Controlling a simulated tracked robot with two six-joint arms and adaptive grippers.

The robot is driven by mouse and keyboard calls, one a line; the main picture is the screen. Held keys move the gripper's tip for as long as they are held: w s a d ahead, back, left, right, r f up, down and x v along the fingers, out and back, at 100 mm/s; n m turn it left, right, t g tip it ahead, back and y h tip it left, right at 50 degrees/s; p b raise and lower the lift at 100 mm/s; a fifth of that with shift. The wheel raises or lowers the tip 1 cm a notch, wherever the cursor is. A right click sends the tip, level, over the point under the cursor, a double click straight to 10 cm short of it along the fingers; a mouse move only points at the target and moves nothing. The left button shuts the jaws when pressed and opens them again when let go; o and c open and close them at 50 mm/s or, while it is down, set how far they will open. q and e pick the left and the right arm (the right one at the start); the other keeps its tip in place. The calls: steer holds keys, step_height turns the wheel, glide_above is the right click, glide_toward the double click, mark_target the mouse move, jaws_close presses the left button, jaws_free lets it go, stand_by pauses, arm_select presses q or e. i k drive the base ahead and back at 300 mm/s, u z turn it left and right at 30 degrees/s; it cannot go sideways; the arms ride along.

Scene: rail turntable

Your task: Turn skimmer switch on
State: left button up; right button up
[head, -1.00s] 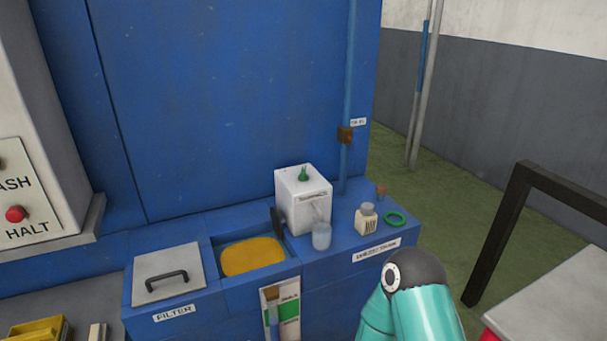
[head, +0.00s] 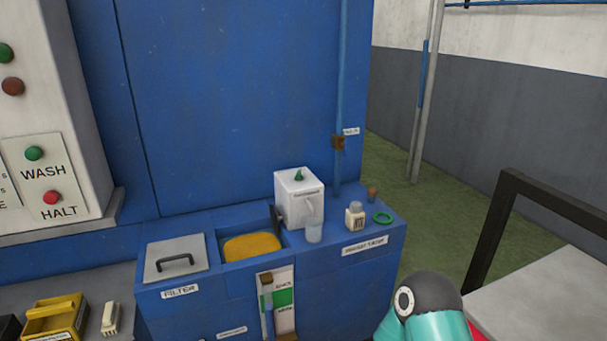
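The skimmer is a white box (head: 291,203) on the blue cabinet top, right of an open well with orange-yellow liquid (head: 252,247). A small green switch (head: 299,175) stands on top of the box; its setting is too small to tell. A clear cup (head: 314,234) stands under the spout at the box's front. A teal and dark grey part of my arm (head: 428,304) shows at the bottom right, well apart from the skimmer. Neither gripper is in view.
A lidded filter compartment (head: 195,246) is left of the well. A small bottle (head: 355,215) and a green ring (head: 383,218) lie right of the skimmer. A control panel (head: 45,170) with WASH and HALT buttons is at left. A yellow tray (head: 68,312) sits at lower left.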

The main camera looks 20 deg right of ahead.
mark_target(298, 177)
steer(key=z, duration=1.15)
steer(key=i, duration=1.05)
steer(key=z, duration=1.55)
steer(key=i, duration=0.15)
steer(key=u, duration=3.1)
steer(key=k, duration=0.9)
steer(key=u, duration=0.15)
steer(key=i, duration=0.4)
